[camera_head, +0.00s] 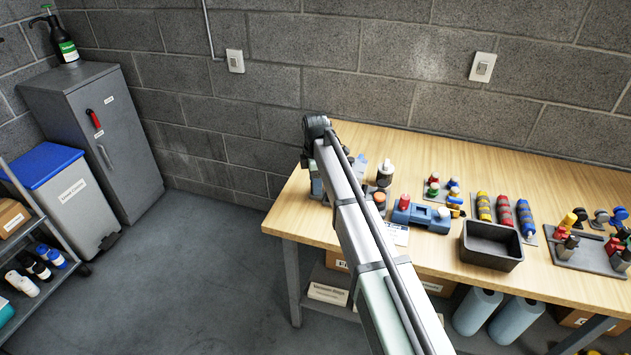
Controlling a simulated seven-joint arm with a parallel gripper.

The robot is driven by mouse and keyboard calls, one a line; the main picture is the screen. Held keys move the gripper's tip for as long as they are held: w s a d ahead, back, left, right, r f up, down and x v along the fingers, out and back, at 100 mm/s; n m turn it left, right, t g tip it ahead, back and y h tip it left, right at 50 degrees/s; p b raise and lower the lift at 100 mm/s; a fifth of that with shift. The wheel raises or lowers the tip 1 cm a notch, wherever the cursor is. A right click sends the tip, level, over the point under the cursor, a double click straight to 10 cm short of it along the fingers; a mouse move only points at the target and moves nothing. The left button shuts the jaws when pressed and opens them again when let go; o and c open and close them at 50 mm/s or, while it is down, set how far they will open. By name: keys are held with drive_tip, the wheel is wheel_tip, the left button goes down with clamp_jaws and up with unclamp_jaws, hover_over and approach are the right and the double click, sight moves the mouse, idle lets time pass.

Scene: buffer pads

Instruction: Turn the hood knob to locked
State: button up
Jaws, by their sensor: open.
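I cannot make out a hood knob or a locked marking for one in this view. A grey cabinet (98,135) at the left has a red lever-like handle (93,118) with small labels I cannot read. A blue device (420,216) lies on the wooden workbench (455,160), right of my arm; no knob is clear on it. My arm runs from the bottom edge up to a dark joint above the bench's left end. My gripper does not show; the arm hides part of the bench's left end.
A black bin (491,246), red, yellow and blue rolls (505,209), bottles and a rack of tools (589,245) crowd the bench. A blue-lidded bin (68,190) and a shelf cart (28,240) stand at left. The floor between them and the bench is clear.

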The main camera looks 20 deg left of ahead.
drive_tip(key=shift+f, duration=0.1)
drive_tip(key=shift+c, duration=0.3)
drive_tip(key=c, duration=1)
drive_tip(key=m, duration=1.3)
drive_tip(key=shift+m, duration=0.3)
